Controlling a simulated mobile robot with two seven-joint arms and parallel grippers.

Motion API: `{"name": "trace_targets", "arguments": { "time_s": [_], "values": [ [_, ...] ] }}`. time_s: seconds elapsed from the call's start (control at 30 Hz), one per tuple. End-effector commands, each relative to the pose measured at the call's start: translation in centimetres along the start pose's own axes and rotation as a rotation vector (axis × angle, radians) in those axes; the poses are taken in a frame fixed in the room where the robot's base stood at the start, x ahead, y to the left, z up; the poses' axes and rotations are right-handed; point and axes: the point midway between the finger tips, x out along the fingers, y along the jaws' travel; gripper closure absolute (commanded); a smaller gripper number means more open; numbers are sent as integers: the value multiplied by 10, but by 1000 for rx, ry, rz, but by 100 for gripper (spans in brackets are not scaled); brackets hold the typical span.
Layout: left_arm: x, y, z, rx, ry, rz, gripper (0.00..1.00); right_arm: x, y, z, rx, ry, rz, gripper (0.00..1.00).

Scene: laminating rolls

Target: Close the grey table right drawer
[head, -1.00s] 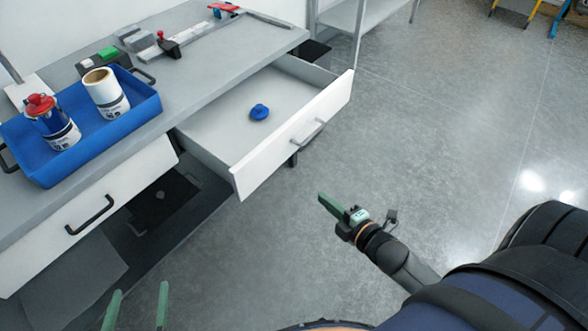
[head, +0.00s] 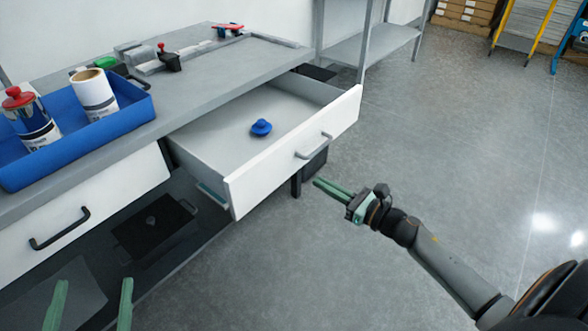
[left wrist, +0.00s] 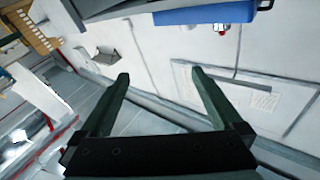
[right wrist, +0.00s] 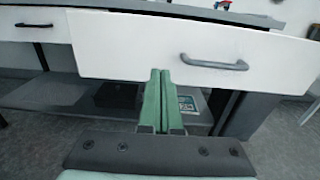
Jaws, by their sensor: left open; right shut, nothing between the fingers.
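The grey table (head: 215,90) stands at the left in the head view. Its right drawer (head: 290,150) is pulled well out, with a white front and a grey handle (head: 314,147). A blue knob-like object (head: 261,127) lies inside it. My right gripper (head: 318,185) is shut and empty, in front of the drawer and just below its handle, apart from it. In the right wrist view the drawer front (right wrist: 130,48) and its handle (right wrist: 214,63) are ahead of the fingers (right wrist: 156,75). My left gripper (head: 92,285) is open and empty at the bottom left; its fingers also show in the left wrist view (left wrist: 160,85).
The left drawer (head: 90,215) is shut. A blue tray (head: 140,118) on the tabletop holds a red-capped bottle (head: 32,120) and a white roll (head: 96,95). A grey shelf (head: 365,45) stands behind.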

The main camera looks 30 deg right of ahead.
Motion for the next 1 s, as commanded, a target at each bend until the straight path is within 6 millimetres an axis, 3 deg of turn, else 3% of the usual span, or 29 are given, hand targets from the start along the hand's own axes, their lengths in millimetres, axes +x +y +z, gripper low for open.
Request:
{"name": "trace_targets", "arguments": {
  "time_s": [0.3,0.5,0.7,1.0],
  "values": [
    [1,-1,-14,17,59,0,0,56,-1,1,1,-2,-1,100],
    [0,-1,-22,27,94,0,0,81,0,0,3,-1,-1,100],
    [0,-2,-29,35,119,0,0,93,0,0,3,0,-1,100],
    [2,-3,-35,40,140,-1,0,95,0,0,3,1,-1,100]
  ]
}}
